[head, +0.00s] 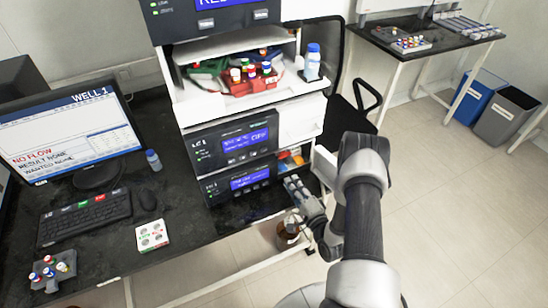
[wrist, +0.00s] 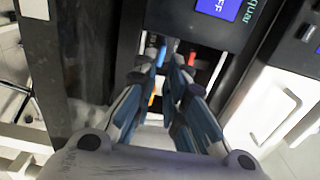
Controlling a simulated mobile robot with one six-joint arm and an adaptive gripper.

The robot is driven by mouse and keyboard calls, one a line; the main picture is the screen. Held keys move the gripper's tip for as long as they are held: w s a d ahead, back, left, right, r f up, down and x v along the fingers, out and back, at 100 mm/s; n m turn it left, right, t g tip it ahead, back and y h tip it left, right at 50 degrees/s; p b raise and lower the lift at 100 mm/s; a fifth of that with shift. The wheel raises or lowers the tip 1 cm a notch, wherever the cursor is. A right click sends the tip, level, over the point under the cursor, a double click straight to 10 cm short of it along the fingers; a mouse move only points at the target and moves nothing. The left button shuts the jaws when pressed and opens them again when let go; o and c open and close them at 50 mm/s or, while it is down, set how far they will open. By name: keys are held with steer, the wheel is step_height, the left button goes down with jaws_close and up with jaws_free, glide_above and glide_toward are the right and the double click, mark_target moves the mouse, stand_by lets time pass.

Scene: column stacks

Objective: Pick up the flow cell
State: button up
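I cannot make out the flow cell for certain in either view. In the head view my gripper (head: 294,186) is at the right front of the lowest instrument module (head: 238,182). In the wrist view my gripper (wrist: 165,72) points into a dark opening below a blue display. Its two fingers are apart, with a gap between the tips. Small coloured parts show in and around that gap: a blue one (wrist: 161,56), an orange one (wrist: 153,95) and a red one (wrist: 191,58). I cannot tell whether the fingers touch any of them.
Modules are stacked above, with a tray of coloured vials (head: 252,82) and a blue-capped bottle (head: 312,64). A monitor (head: 70,125) and keyboard (head: 85,217) stand left. A brown bottle (head: 287,232) is below my gripper.

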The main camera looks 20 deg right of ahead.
mark_target(284, 167)
steer(key=w+b, duration=0.2)
steer(key=w, duration=0.6)
steer(key=shift+r, duration=0.1)
steer(key=shift+c, duration=0.6)
jaws_close()
steer(key=shift+r, duration=0.15)
